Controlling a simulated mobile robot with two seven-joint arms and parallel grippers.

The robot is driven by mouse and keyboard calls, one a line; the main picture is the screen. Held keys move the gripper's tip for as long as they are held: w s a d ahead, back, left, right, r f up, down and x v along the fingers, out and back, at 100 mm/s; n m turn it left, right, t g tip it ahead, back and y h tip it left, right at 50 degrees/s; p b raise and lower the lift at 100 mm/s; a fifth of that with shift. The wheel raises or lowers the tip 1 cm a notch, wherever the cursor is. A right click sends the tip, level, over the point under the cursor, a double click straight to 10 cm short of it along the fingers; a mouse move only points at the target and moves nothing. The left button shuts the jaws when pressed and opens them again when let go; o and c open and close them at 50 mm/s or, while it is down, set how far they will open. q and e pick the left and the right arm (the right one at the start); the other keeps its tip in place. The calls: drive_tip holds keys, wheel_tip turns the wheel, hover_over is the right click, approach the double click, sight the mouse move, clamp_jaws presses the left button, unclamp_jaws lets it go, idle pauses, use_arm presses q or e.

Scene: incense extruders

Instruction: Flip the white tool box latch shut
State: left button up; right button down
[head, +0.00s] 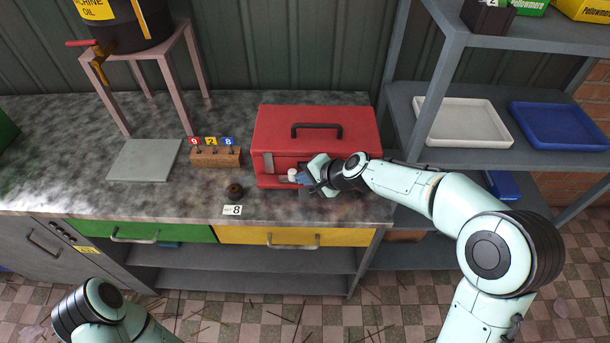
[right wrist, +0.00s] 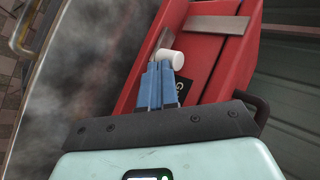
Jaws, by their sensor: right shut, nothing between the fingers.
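The red tool box (head: 316,128) stands on the workbench with its lid down. A grey metal latch plate (head: 268,162) shows on its front left; it also shows in the right wrist view (right wrist: 217,25). A short white cylinder (head: 292,174), seemingly the white latch's tab, sticks out at the box's front. In the right wrist view the white cylinder (right wrist: 170,58) is just beyond my blue fingertips; I cannot tell whether they touch it. My right gripper (head: 301,177) is shut and empty, close to the box front, hiding its right part. My left gripper is out of view.
A brown block with numbered flags (head: 215,157), a small dark round object (head: 235,190) and a number 8 card (head: 232,210) lie left of the box. A grey shelf post (head: 432,100) stands to the right. The front left of the bench is clear.

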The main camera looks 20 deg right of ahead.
sight(279, 178)
drive_tip(key=a+p, duration=0.1)
drive_tip(key=w+a+p, duration=0.1)
drive_tip(key=a, duration=0.1)
drive_tip(key=shift+a+r, duration=0.15)
drive_tip(key=shift+a, duration=0.1)
drive_tip(key=shift+w+a, duration=0.15)
drive_tip(key=shift+a, duration=0.1)
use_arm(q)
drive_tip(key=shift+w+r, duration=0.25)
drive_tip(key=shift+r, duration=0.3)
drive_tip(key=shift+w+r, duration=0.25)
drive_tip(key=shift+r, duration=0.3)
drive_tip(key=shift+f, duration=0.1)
